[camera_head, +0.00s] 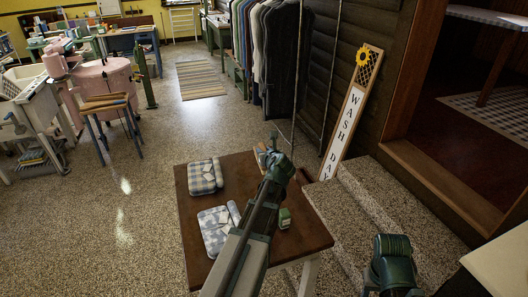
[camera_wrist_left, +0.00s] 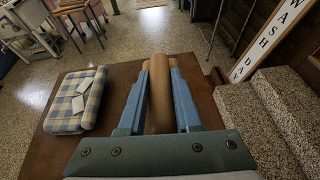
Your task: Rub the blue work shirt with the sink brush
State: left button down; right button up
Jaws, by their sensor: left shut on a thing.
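Two folded blue-and-white checked cloth items lie on the brown table: a darker one (camera_head: 204,177) at the back left and a paler one (camera_head: 215,232) nearer. I cannot tell which is the blue work shirt. One checked item (camera_wrist_left: 76,101) shows left of my gripper in the left wrist view. My left gripper (camera_head: 268,146) is over the table's far right part. It is shut on a tan, rounded wooden piece (camera_wrist_left: 159,92), seemingly the sink brush's handle; no bristles show. The gripper is apart from the cloth items.
The brown table (camera_head: 248,179) has bare room between the cloths and my left arm. A small green box (camera_head: 284,218) stands near its right edge. Stone steps (camera_head: 348,217) and a leaning WASH DAY sign (camera_head: 349,112) are to the right.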

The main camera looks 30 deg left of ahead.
aim_at(263, 149)
pick_arm(q)
jog(key=shift+r+p, duration=3.1)
jog(key=shift+r, duration=0.3)
jog(key=shift+a, duration=0.1)
